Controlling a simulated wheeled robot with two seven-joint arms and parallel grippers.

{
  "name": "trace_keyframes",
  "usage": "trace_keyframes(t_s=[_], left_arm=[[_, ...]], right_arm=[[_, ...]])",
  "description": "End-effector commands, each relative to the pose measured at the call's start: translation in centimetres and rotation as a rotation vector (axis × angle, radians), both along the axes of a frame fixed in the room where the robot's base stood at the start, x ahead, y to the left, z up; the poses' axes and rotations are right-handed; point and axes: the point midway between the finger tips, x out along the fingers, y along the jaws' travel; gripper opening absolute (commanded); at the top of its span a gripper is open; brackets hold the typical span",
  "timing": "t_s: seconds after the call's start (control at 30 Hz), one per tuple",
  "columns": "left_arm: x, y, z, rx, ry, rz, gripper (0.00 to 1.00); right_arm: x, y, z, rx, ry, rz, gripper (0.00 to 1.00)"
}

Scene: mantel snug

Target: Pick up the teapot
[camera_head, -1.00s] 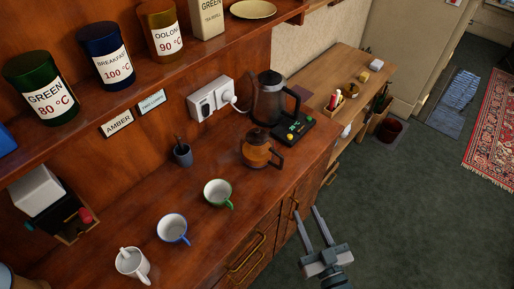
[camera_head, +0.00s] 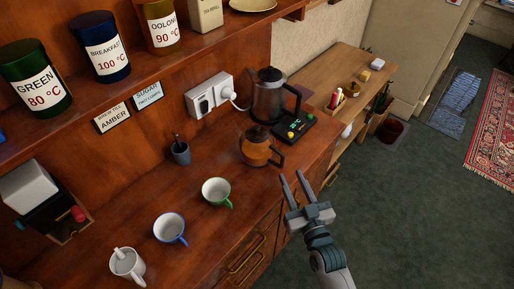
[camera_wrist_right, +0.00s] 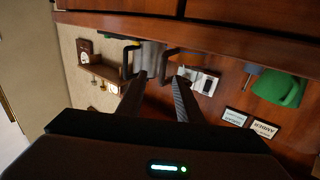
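The teapot (camera_head: 256,150) is a small glass pot with amber-brown contents and a dark handle on its right side. It stands upright on the wooden counter, in front of the kettle. My right gripper (camera_head: 292,174) is open and empty, with its fingers apart, to the right of and below the teapot in the head view, near the counter's front edge. It does not touch the teapot. In the right wrist view the two fingers (camera_wrist_right: 158,80) are spread, and dark handles show beyond them; which one is the teapot's is hard to tell. My left gripper is not in view.
A kettle (camera_head: 268,97) stands on a black base with buttons (camera_head: 293,130), close behind the teapot. A green cup (camera_head: 216,191), a blue cup (camera_head: 169,228) and a white cup (camera_head: 127,264) stand toward the lower left. A shelf (camera_head: 130,88) with canisters overhangs the counter.

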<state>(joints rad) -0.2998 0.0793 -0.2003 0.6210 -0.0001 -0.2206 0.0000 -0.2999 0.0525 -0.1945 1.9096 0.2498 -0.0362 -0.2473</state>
Motion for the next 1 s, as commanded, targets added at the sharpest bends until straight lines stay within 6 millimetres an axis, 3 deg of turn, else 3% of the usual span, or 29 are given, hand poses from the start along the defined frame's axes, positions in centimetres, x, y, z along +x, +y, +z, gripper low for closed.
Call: trace_keyframes(t_s=[0.33,0.7,1.0], left_arm=[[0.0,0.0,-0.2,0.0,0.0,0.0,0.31],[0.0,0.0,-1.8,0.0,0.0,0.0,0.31],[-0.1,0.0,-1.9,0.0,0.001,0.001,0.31]], right_arm=[[0.3,0.1,0.0,0.0,-0.001,0.0,0.33],[4.3,1.5,0.2,0.0,-0.002,-0.001,0.33],[4.9,1.6,0.4,0.0,0.0,-0.001,0.33]])
